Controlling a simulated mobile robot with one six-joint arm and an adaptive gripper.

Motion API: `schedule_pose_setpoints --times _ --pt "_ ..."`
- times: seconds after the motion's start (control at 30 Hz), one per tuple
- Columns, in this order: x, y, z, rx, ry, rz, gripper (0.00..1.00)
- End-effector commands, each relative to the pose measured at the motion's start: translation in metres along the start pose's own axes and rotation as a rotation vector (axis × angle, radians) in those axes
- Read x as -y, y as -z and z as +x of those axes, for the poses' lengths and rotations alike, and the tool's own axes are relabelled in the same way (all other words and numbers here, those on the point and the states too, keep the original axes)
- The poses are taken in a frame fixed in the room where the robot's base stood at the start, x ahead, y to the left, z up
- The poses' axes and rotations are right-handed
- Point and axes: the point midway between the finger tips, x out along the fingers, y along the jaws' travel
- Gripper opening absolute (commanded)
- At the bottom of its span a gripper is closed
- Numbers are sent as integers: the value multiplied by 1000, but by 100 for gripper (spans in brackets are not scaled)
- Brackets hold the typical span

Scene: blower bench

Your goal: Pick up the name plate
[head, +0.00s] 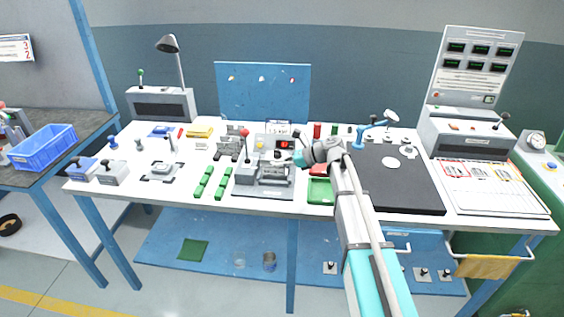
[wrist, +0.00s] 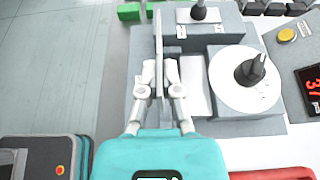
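A thin, light grey plate that I take for the name plate (wrist: 158,42) shows edge-on in the wrist view, standing on its edge. My gripper (wrist: 160,74) has its two white fingertips on either side of it, close together, and looks shut on it. Whether the plate touches the grey fixture (wrist: 143,100) under it cannot be told. In the head view my gripper (head: 294,161) is over the grey fixture (head: 262,191) at the middle of the bench. The plate cannot be made out clearly there.
A white disc with a black knob (wrist: 250,70) stands close to the right of my gripper. A red-handled lever (head: 245,146) stands to its left, and a red display (head: 282,145) behind it. Green blocks (head: 203,182) lie further left. A dark mat (head: 405,190) lies to the right.

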Motion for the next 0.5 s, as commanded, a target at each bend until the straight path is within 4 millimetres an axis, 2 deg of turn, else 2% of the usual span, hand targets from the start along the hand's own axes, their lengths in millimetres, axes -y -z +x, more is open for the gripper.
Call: schedule_pose_setpoints --times 0.03,0.37,0.4,0.5 --pt "-8 -12 -5 0 0 0 0" --pt "-41 -49 -18 0 0 0 0" --pt "-55 -51 -19 0 0 0 0" --pt "-75 -59 -21 0 0 0 0"
